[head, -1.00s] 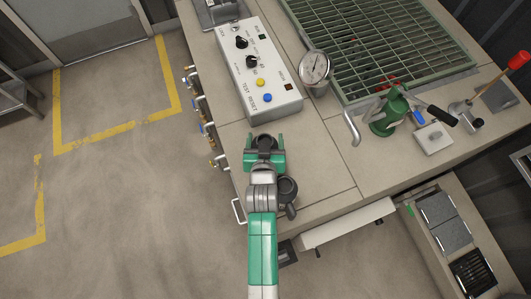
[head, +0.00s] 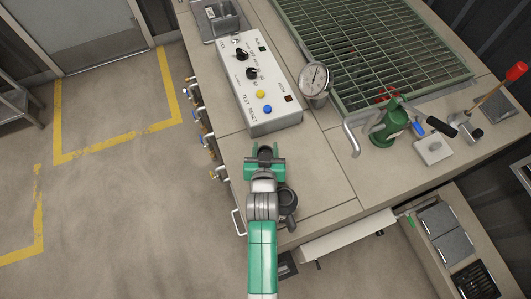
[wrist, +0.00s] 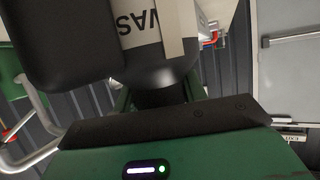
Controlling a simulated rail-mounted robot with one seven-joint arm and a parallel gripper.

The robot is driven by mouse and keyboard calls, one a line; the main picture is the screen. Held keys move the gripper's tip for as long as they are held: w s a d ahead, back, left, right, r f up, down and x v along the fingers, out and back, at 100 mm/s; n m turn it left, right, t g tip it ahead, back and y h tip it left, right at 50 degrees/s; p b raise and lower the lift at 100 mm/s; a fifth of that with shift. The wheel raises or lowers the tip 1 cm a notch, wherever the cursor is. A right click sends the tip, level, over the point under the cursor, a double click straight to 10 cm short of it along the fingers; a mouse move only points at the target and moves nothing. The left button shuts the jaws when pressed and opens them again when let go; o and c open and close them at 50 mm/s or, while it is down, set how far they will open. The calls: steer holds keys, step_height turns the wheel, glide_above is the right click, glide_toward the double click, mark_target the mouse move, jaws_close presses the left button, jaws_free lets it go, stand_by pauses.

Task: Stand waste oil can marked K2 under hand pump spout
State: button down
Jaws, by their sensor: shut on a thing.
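My gripper (head: 264,160) is shut on a dark can, above the bench top left of the pump. In the wrist view the dark can (wrist: 172,73) fills the top middle. Its white label (wrist: 142,28) shows the letters "WAS" upside down; the rest of the label, including any K2 mark, is hidden or cut off. The green hand pump (head: 391,123) stands on the bench to the right. Its grey curved spout (head: 351,138) points toward my side, apart from the can.
A white control box (head: 258,85) and a round gauge (head: 315,80) stand beyond my gripper. A green grating (head: 375,45) lies behind the pump. A small white block (head: 432,150) sits right of the pump. The bench top between gripper and spout is clear.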

step_height(320, 180, up, 18)
steer(key=p, duration=0.2)
steer(key=shift+s+f, duration=0.1)
